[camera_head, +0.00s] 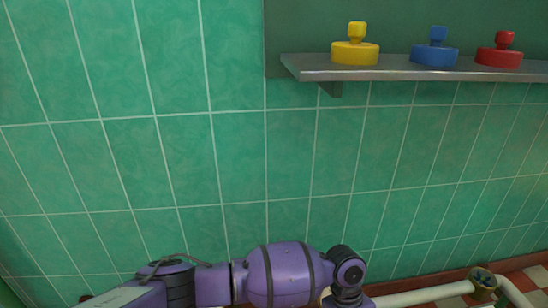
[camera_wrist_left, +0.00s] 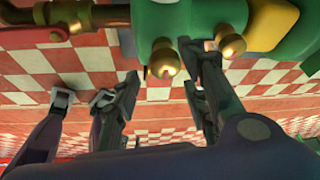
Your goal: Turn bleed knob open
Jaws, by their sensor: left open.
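In the left wrist view, two brass knobs stick out from a green body (camera_wrist_left: 190,18) at the top. One brass knob (camera_wrist_left: 163,58) is near the middle, and the other brass knob (camera_wrist_left: 230,42) is to its right. I cannot tell from looks which one is the bleed knob. My left gripper (camera_wrist_left: 160,78) is open, with dark fingers on either side of the middle knob. The right finger's tip reaches up between the two knobs. I cannot tell whether it touches either. The head view shows my purple left arm but not its fingertips. My right gripper is not in view.
A grey shelf (camera_head: 400,72) on the green tiled wall (camera_head: 230,150) carries a yellow piece (camera_head: 355,52), a blue piece (camera_head: 435,55) and a red piece (camera_head: 499,56). A pale pipe (camera_head: 425,296) runs low at the right. A red-and-white checkered floor (camera_wrist_left: 160,110) lies below.

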